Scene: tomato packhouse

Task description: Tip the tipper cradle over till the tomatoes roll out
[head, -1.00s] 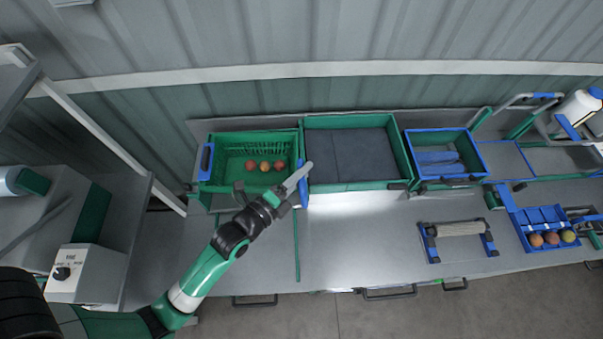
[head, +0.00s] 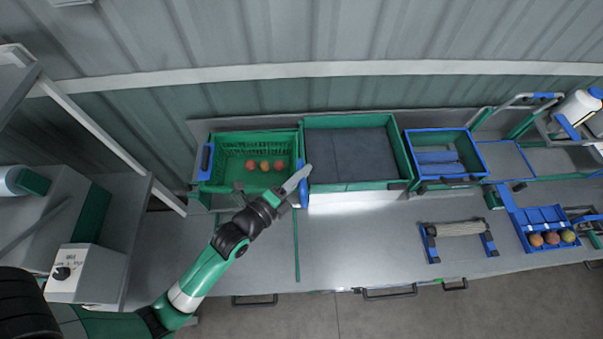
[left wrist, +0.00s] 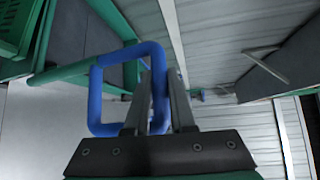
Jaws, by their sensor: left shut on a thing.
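The green tipper cradle (head: 232,150) is a slatted open box at the back left of the bench. It looks about level. My right gripper is not in view.
A green-framed tray with a dark padded floor (head: 345,186) stands just right of the cradle. A blue-rimmed green bin (head: 413,150), a roller stand (head: 458,229) and a blue tray with tomatoes (head: 538,215) are farther right. The bench front (head: 350,250) is clear.

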